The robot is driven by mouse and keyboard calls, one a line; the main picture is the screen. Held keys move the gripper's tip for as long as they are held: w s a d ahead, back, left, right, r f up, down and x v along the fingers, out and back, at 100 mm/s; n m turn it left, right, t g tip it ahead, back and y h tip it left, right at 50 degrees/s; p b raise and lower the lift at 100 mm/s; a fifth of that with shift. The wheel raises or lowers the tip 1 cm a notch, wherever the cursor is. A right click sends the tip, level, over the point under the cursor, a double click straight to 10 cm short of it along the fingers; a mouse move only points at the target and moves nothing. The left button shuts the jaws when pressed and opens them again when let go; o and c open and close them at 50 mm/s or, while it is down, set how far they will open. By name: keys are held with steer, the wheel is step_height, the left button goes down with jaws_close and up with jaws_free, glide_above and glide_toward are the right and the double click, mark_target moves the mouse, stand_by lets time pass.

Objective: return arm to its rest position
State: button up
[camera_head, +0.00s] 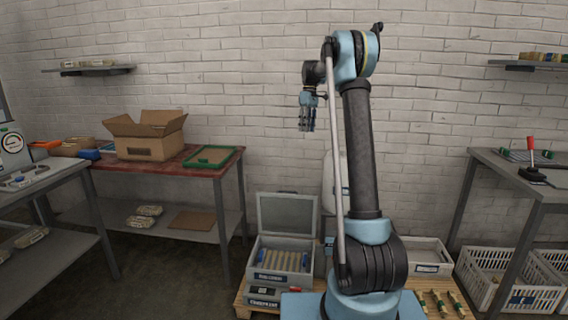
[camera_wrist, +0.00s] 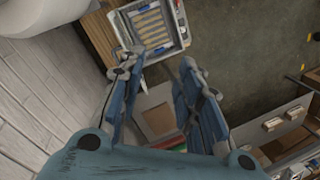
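My arm stands upright in the head view, with its upper joint bent over to the left. My gripper (camera_head: 307,128) hangs fingers down from it, high in front of the white brick wall. It is well clear of the tables and touches nothing. In the wrist view my gripper (camera_wrist: 160,65) has its blue fingers spread apart, with nothing between the tips. The floor and furniture show far beyond them.
An open grey case (camera_head: 282,258) with wooden pieces sits on a pallet near my base. A cardboard box (camera_head: 145,140) and green tray (camera_head: 212,157) stand on the left table. White crates (camera_head: 500,290) stand right, below a grey table (camera_head: 510,165) with a red-handled tool (camera_head: 531,160).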

steer(key=s+d+r+m+t, duration=0.1)
steer(key=s+d+m, duration=0.15)
steer(key=s, duration=1.25)
steer(key=s+d+m+t, duration=0.1)
steer(key=s+d+m, duration=0.15)
steer(key=s, duration=1.25)
steer(key=s+d+f+m+t, duration=0.1)
steer(key=s+f+m, duration=0.1)
steer(key=s+f, duration=0.8)
steer(key=s+d+f+m+t, duration=0.1)
steer(key=s+d+f+m, duration=0.1)
steer(key=s+f, duration=0.8)
steer(key=s, duration=0.5)
steer(key=shift+d+f+m+h, duration=0.2)
steer(key=shift+m+h, duration=0.1)
steer(key=shift+h, duration=0.1)
steer(key=shift+s, duration=0.1)
